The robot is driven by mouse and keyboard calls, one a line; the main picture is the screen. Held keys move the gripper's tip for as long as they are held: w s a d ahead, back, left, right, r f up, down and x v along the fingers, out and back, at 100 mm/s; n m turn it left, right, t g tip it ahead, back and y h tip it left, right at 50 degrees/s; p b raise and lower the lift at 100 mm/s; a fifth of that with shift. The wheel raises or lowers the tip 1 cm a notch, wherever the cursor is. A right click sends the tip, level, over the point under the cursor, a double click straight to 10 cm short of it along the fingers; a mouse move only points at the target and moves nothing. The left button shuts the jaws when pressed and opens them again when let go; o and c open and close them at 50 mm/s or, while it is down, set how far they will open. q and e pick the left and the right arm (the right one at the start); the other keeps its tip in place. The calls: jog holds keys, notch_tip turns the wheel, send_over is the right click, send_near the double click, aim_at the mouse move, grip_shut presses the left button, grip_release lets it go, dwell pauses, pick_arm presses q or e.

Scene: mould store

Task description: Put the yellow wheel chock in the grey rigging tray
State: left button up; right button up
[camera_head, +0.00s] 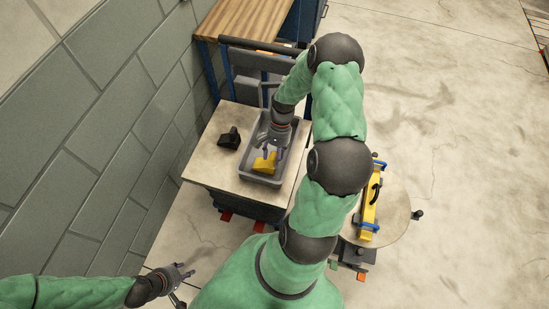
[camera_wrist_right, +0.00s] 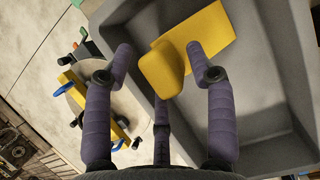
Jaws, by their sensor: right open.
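The yellow wheel chock (camera_head: 264,162) lies inside the grey rigging tray (camera_head: 262,181), toward its near end. The tray sits on a small cart-like table. In the right wrist view the chock (camera_wrist_right: 208,40) rests on the floor of the tray (camera_wrist_right: 272,90). My right gripper (camera_head: 274,150) is over the tray, just above the chock. In the right wrist view its purple fingers (camera_wrist_right: 160,75) are spread, with the chock just beyond their tips. I cannot tell whether any finger touches it. My left gripper (camera_head: 182,273) is empty, low at the left, away from the table.
A black chock-like object (camera_head: 230,138) stands on the table (camera_head: 213,165) left of the tray. A yellow level-like tool with blue ends (camera_head: 370,200) lies on a round table (camera_head: 395,212) at the right. A wooden-topped bench (camera_head: 245,18) is behind. A block wall runs along the left.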

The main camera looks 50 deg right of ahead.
jog(key=p+v, duration=0.3)
jog(key=v, duration=0.7)
jog(key=shift+r, duration=0.4)
